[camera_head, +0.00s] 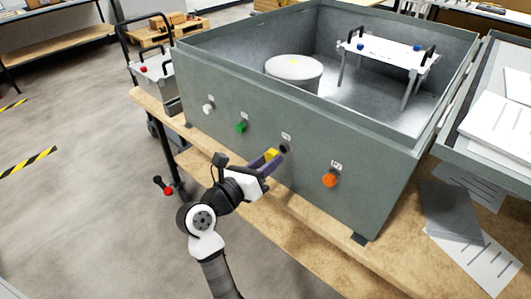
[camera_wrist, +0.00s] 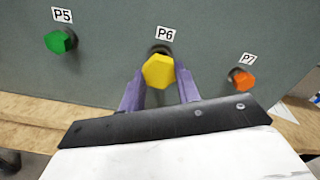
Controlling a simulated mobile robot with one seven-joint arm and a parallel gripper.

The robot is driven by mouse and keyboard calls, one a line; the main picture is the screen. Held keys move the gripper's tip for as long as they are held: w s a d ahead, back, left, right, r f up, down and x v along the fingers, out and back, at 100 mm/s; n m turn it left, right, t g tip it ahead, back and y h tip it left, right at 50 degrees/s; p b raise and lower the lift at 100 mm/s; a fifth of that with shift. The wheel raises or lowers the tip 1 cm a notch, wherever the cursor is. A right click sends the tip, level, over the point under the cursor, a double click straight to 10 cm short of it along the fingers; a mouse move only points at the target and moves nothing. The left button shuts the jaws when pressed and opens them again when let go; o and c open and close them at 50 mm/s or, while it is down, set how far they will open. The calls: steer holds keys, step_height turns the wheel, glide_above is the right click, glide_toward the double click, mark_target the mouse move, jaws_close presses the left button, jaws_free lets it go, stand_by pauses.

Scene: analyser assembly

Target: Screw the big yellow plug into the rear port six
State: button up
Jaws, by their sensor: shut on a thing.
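The big yellow plug (camera_wrist: 158,71) has a hexagonal head and sits between the two purple fingers of my gripper (camera_wrist: 160,88), which is shut on it. The plug also shows in the head view (camera_head: 271,154), held at the grey box's near wall. The dark port six (camera_wrist: 160,50), under the P6 label (camera_wrist: 165,33), shows just above and behind the plug in the wrist view. In the head view port six (camera_head: 284,149) shows as a dark hole just right of the plug. The plug's far end is hidden, so I cannot tell whether it touches the port.
A green plug (camera_wrist: 60,41) sits at P5 and an orange plug (camera_wrist: 243,80) at P7. A white plug (camera_head: 208,109) is farther left. The open grey box (camera_head: 340,190) stands on a wooden bench (camera_head: 320,262). Papers (camera_head: 478,262) lie at the right.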

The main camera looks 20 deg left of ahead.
steer(key=n+p, duration=0.2)
steer(key=p, duration=0.1)
steer(key=n+p, duration=0.1)
steer(key=p, duration=0.1)
steer(key=shift+w+r+n, duration=0.15)
steer(key=shift+r+n, duration=0.1)
steer(key=shift+n, duration=0.05)
steer(key=n+p, duration=0.4)
steer(key=p, duration=0.2)
steer(key=shift+w+d+p, duration=0.1)
steer(key=shift+p, duration=0.2)
steer(key=n, duration=0.5)
steer(key=shift+w+f, duration=0.2)
steer(key=shift+f, duration=0.05)
steer(key=shift+d, duration=0.15)
steer(key=shift+w+d, duration=0.25)
steer(key=shift+w, duration=0.45)
stand_by(1.3)
